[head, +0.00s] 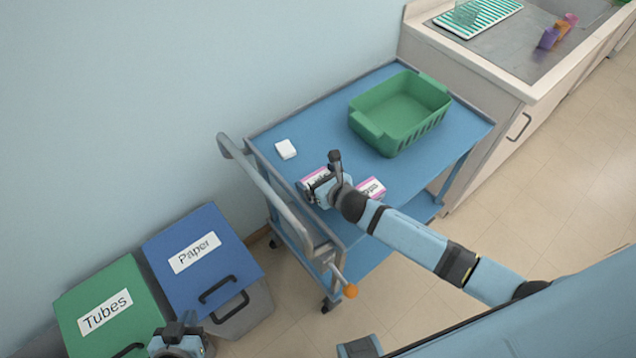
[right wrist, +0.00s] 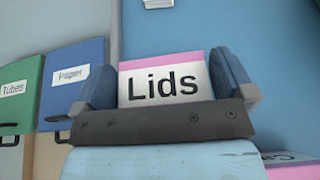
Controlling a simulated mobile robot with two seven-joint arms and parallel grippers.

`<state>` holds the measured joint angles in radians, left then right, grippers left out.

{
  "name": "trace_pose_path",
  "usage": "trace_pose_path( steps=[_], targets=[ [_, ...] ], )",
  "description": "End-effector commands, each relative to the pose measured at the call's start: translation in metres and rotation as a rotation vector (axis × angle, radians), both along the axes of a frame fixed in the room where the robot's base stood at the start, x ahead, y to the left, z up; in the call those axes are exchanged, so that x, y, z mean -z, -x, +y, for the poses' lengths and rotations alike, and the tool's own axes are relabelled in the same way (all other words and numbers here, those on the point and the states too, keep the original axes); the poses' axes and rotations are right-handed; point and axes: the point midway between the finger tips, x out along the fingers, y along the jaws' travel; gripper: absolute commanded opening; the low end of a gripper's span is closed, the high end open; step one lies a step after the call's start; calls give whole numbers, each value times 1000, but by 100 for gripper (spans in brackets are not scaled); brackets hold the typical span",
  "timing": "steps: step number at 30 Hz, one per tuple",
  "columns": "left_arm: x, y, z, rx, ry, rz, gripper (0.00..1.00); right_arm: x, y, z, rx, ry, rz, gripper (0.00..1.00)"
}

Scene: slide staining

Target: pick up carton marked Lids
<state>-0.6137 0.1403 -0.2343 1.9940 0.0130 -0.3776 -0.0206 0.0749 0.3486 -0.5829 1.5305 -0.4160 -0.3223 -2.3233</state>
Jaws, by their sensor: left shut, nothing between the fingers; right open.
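The carton marked Lids (right wrist: 165,84), white with a pink top, stands upright on the blue cart. It also shows in the head view (head: 309,180), partly hidden by my right gripper (head: 322,186). In the right wrist view the right gripper's fingers (right wrist: 162,72) are open, one on each side of the carton, the right finger nearer to it. I cannot tell whether either finger touches it. My left gripper (head: 180,338) is shut and empty, low in the head view in front of the bins.
A second pink-and-white carton (head: 371,187) stands just right of the right gripper, its label partly hidden. A green basket (head: 390,140) and a small white block (head: 286,149) are on the cart (head: 320,125). The blue Paper bin (head: 205,275) and green Tubes bin (head: 100,280) stand left.

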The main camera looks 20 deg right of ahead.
Motion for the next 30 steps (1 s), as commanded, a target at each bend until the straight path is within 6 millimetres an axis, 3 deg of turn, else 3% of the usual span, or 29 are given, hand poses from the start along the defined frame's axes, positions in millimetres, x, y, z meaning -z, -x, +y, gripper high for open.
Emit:
trace_pose_path(
  steps=[9,10,14,25,30],
  targets=[
    [0,0,-1,0,1,0,0,4,-8,2,0,1,0,100],
    [0,0,-1,0,1,0,0,4,-8,2,0,1,0,98],
    [0,0,-1,0,1,1,0,4,-8,2,0,1,0,68],
    [0,0,-1,0,1,1,0,0,-8,2,-1,2,-1,67],
    [-3,0,-1,0,1,1,0,-18,-9,1,-1,2,-3,67]
  ],
)
